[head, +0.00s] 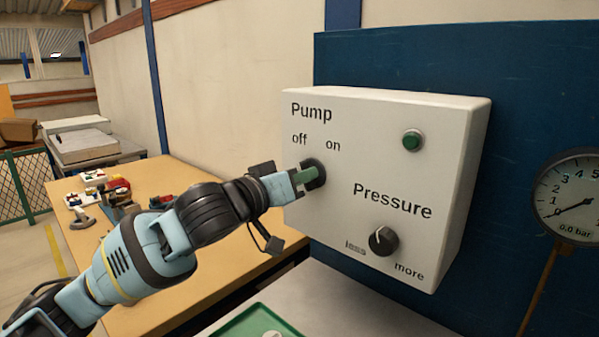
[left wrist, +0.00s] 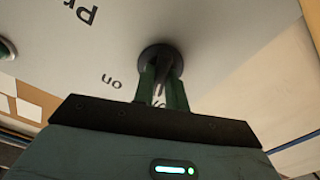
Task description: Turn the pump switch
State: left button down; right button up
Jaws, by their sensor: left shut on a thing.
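The pump switch (head: 315,174) is a round black knob under the "Pump" label, with "off" and "on" printed above it on the white control box (head: 340,225). My left gripper (head: 306,175) is at the switch, its green fingers shut on it. In the left wrist view the fingers (left wrist: 162,92) close on the narrow handle of the dark switch (left wrist: 160,58). The fingers hide part of the handle, so I cannot tell which label it points to. My right gripper is not in view.
The pressure knob (head: 383,241) is low on the box, and a round green lamp (head: 413,140) is at its upper right. A gauge (head: 568,200) reads 0.0 bar. A wooden table (head: 165,300) with several small items is at left. A green tray (head: 245,325) lies below.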

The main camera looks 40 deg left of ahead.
pick_arm(q)
jog(key=shift+d+r+m+p, duration=0.1)
jog(key=shift+m+p, duration=4.2)
jog(key=shift+m, duration=1.1)
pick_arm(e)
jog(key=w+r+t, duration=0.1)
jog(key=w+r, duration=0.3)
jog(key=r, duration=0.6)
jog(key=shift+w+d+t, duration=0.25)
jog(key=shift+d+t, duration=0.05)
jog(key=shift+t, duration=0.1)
pick_arm(q)
jog(key=c, duration=1.4)
grip_release()
jog(key=shift+c, duration=0.2)
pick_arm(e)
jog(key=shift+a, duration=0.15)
pick_arm(q)
jog(key=shift+s, duration=0.15)
jog(key=s, duration=0.7)
jog(key=shift+s+a+b, duration=0.25)
jog(key=shift+a+b, duration=0.05)
jog(key=shift+b, duration=0.05)
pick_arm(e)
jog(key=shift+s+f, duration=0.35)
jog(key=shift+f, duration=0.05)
